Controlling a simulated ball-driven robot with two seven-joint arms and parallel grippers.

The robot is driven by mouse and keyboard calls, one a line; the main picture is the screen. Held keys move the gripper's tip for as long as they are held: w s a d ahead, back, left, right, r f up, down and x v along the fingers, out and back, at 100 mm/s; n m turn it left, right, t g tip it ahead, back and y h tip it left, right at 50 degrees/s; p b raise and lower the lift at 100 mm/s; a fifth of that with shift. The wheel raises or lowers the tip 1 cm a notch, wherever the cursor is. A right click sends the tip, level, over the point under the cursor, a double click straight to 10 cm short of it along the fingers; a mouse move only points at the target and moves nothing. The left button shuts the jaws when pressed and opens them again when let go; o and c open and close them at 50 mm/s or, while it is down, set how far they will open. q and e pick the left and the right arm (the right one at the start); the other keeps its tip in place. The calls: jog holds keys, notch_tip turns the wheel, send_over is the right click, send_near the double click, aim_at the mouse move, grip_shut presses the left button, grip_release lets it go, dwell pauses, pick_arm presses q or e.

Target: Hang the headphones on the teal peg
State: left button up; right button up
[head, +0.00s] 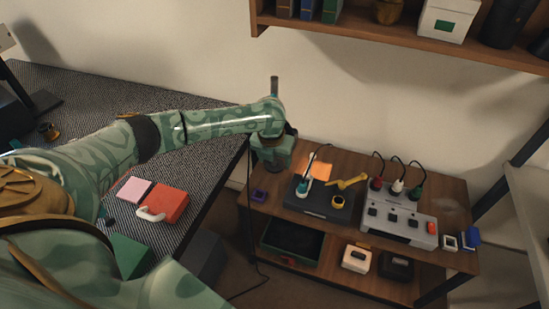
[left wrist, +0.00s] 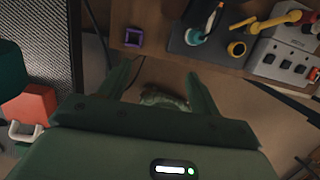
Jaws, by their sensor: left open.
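I cannot clearly make out the headphones in either view. A small teal-based piece (head: 303,188) with a pale upright part stands on a dark flat box (head: 318,207) on the low wooden table. I cannot tell whether it is the teal peg; it also shows in the left wrist view (left wrist: 196,37). My left gripper (head: 272,170) points down by the table's left end, left of the dark box. In the left wrist view its two fingers (left wrist: 163,78) are spread with nothing gripped between them. My right gripper is not in view.
On the table are a yellow jointed piece (head: 350,183), a yellow ring (head: 338,202), a purple block (head: 258,195) and a grey switch box (head: 398,220) with cables. A red block (head: 170,203) lies on the dark desk (head: 75,92). A wall shelf (head: 400,38) hangs above.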

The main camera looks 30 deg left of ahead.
pick_arm(q)
jog(key=p+v, duration=0.5)
jog(key=v, duration=1.1)
jog(key=shift+r+p, duration=0.2)
jog(key=shift+p, duration=0.2)
notch_tip(320, 180, down, 23)
jog(key=d+n+t+h+b, duration=0.1)
jog(key=d+n, duration=0.1)
jog(key=n, duration=1.1)
jog(key=s+f+n, duration=0.5)
jog(key=s+f, duration=0.3)
jog(key=f, duration=0.2)
jog(key=s+f+n+b, duration=0.1)
jog(key=s+f+n, duration=0.2)
jog(key=s+f, duration=0.45)
jog(key=s+f+n, duration=0.4)
jog(key=s+f, duration=0.1)
jog(key=s, duration=0.6)
jog(key=s+d+f+n+g, duration=0.1)
jog(key=s+d+f+n, duration=0.1)
jog(key=s, duration=0.8)
jog(key=s+d+f+n+g, duration=0.1)
jog(key=s+d+f+n, duration=0.1)
jog(key=s, duration=0.9)
jog(key=shift+s+d+f+n+g+b, duration=0.25)
jog(key=shift+s+d+n+g+b, duration=0.05)
jog(key=shift+s+d, duration=0.05)
